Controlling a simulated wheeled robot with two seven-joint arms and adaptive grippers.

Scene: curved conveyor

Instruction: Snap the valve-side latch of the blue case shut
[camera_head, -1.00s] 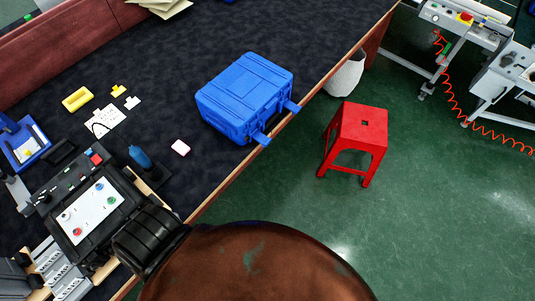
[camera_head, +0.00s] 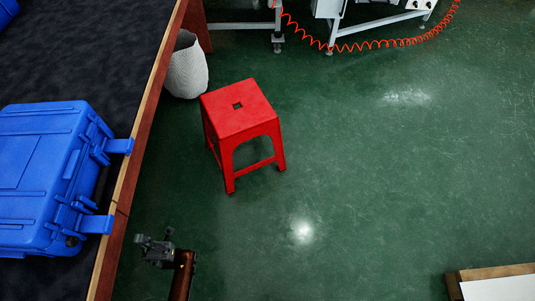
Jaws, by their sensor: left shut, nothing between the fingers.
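The blue case (camera_head: 40,170) lies closed-lidded on the dark conveyor at the left, partly cut off by the picture's left edge. Two latches stick out from its front side toward the belt's wooden edge: an upper latch (camera_head: 119,146) and a lower latch (camera_head: 97,224). Both stand out from the case. A small dark round spot shows on the case near the lower latch; I cannot tell whether it is the valve. My left gripper (camera_head: 150,250) is shut and empty, beyond the conveyor edge, to the right of and below the lower latch, apart from the case. My right gripper is out of view.
The conveyor's wooden edge (camera_head: 137,165) runs between the case and the green floor. A red stool (camera_head: 238,113) and a white basket (camera_head: 186,68) stand beside it. Grey machine legs and a red coiled cable are at the top.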

